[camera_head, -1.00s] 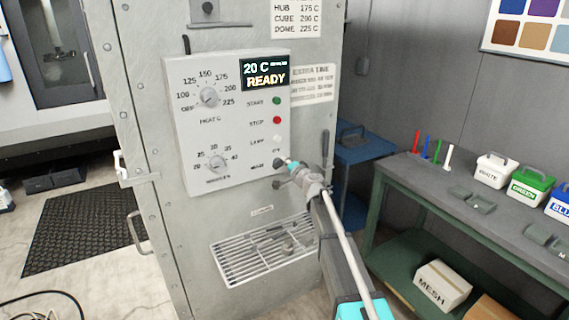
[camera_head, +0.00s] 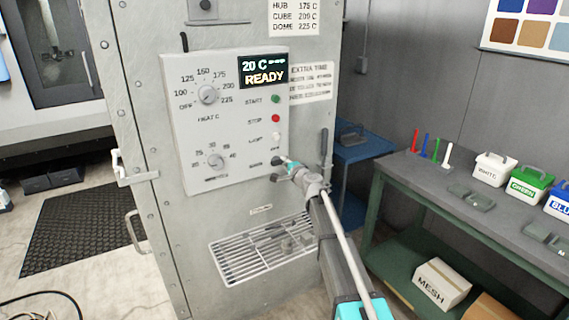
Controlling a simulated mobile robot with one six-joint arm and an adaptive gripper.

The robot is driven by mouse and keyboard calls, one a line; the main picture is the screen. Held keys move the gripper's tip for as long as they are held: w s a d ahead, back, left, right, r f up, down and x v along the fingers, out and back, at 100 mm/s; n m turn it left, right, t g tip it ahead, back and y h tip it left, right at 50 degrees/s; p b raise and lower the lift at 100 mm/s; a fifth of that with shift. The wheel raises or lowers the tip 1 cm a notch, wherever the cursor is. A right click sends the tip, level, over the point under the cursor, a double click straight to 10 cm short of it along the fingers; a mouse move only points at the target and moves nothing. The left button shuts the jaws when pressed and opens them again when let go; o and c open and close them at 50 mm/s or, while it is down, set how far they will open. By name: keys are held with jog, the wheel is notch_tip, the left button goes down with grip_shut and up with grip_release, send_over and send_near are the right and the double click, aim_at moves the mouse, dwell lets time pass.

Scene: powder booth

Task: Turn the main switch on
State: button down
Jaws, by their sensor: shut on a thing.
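The control panel (camera_head: 226,130) is a pale grey box on the front of the oven cabinet. The main switch is at its lower right, beside the label MAIN (camera_head: 257,164); my gripper hides most of it. My gripper (camera_head: 280,169) is at the panel's lower right edge, its dark fingertips shut on the main switch. The display (camera_head: 264,72) is lit and reads 20 C and READY.
The panel also carries a heat dial (camera_head: 208,95), a minutes dial (camera_head: 216,161), a green start button (camera_head: 276,99) and a red stop button (camera_head: 275,118). A vent grille (camera_head: 262,250) is below. A workbench (camera_head: 440,185) with tubs stands at right.

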jog(key=c, duration=0.9)
grip_release()
jog(key=shift+a+r, duration=0.1)
jog(key=shift+a, duration=0.25)
jog(key=shift+o, duration=1.1)
jog(key=shift+w, duration=0.1)
jog(key=shift+d, duration=0.15)
jog(key=v, duration=1.2)
